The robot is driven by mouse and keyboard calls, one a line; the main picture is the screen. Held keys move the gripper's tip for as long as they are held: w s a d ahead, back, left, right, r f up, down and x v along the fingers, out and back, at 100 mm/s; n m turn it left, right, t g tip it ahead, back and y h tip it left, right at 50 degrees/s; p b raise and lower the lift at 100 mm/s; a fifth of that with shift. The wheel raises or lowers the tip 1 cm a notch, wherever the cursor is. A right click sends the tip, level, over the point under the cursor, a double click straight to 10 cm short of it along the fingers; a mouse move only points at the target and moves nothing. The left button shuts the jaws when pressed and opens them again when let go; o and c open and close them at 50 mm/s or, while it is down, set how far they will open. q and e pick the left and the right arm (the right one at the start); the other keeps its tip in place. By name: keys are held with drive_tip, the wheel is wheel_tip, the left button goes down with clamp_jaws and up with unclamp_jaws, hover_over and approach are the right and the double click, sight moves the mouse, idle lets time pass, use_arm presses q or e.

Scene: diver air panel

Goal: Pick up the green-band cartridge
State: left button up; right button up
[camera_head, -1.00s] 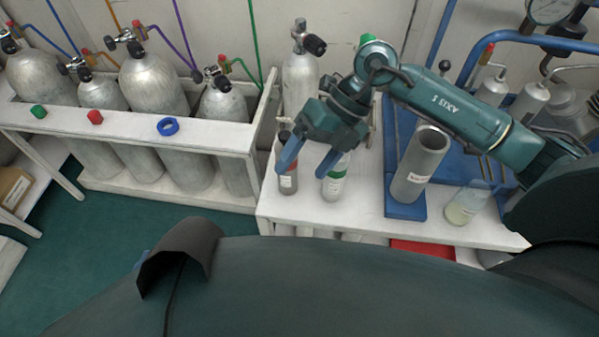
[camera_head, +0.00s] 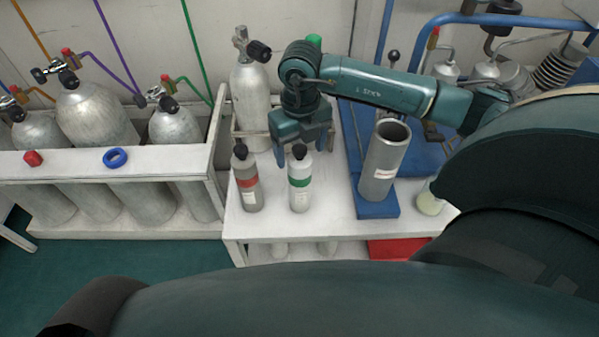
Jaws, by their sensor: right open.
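The green-band cartridge (camera_head: 300,182) stands upright on the white table, a pale bottle with a dark top and a green band. My right gripper (camera_head: 303,154) is open, its fingers pointing down beside and behind the cartridge's top. Whether a finger touches it I cannot tell. A similar grey cartridge with a red band (camera_head: 247,184) stands upright just to the left. My left gripper is not in view.
A grey open cylinder (camera_head: 383,165) stands on a blue base to the right, with a small jar (camera_head: 429,200) beyond it. A silver tank (camera_head: 251,100) stands behind the cartridges. The white table's (camera_head: 275,228) front strip is clear.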

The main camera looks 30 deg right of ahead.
sight(299, 162)
wheel_tip(299, 162, down, 5)
drive_tip(key=shift+w+r+b, duration=0.1)
drive_tip(key=shift+w+b, duration=0.05)
drive_tip(key=shift+b, duration=0.15)
drive_tip(key=shift+c, duration=0.2)
clamp_jaws()
idle(0.4)
wheel_tip(299, 162, up, 9)
drive_tip(key=shift+r+p, duration=0.1)
drive_tip(key=shift+p, duration=0.55)
drive_tip(key=shift+r, duration=0.4)
